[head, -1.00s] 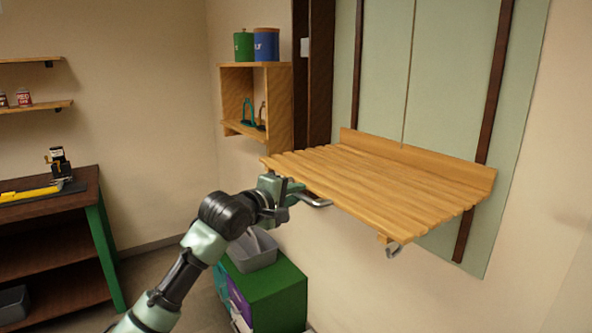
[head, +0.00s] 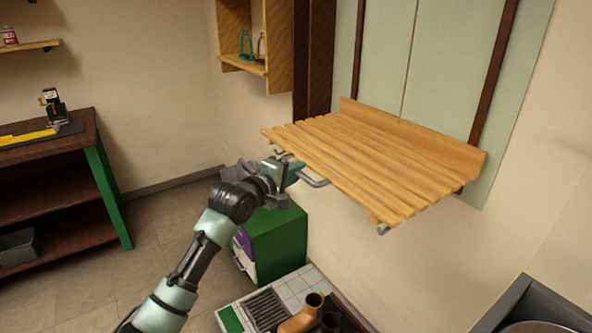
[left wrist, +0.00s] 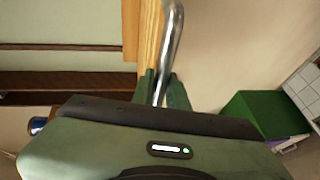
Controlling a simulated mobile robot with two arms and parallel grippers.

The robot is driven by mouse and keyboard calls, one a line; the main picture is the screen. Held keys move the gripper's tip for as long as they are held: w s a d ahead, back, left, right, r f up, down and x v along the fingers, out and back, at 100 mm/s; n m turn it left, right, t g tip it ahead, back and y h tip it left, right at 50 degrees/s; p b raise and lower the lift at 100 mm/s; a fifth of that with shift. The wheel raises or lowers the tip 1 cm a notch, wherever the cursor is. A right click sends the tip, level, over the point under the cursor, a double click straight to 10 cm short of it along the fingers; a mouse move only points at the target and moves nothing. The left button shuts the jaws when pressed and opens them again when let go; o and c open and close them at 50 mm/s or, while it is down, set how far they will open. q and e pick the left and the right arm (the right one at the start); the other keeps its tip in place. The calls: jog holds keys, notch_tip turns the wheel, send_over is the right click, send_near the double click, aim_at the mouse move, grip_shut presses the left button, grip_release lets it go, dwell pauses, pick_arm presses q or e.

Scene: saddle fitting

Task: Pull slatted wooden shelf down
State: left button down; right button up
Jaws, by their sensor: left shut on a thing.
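The slatted wooden shelf (head: 370,160) stands out from a pale green wall panel between two dark vertical rails. A metal bar handle (head: 314,181) runs under its front edge. My left gripper (head: 292,172) is at the left part of that front edge, shut on the handle. In the left wrist view the handle (left wrist: 172,45) passes between the fingers (left wrist: 164,92), with the shelf's wooden edge (left wrist: 148,40) just beside it. My right gripper is in neither view.
A green cabinet (head: 276,246) stands below the shelf. A tiled top (head: 240,318) with a brown boot-like object (head: 303,314) is at the bottom. A wooden wall box (head: 280,50) hangs left of the panel. A workbench (head: 60,160) is far left.

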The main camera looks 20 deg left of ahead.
pick_arm(q)
jog(key=shift+f, duration=0.45)
jog(key=c, duration=1.4)
grip_release()
jog(key=shift+w, duration=0.1)
jog(key=shift+r, duration=0.1)
jog(key=b+v, duration=0.1)
jog(key=v, duration=0.6)
jog(key=shift+s, duration=0.4)
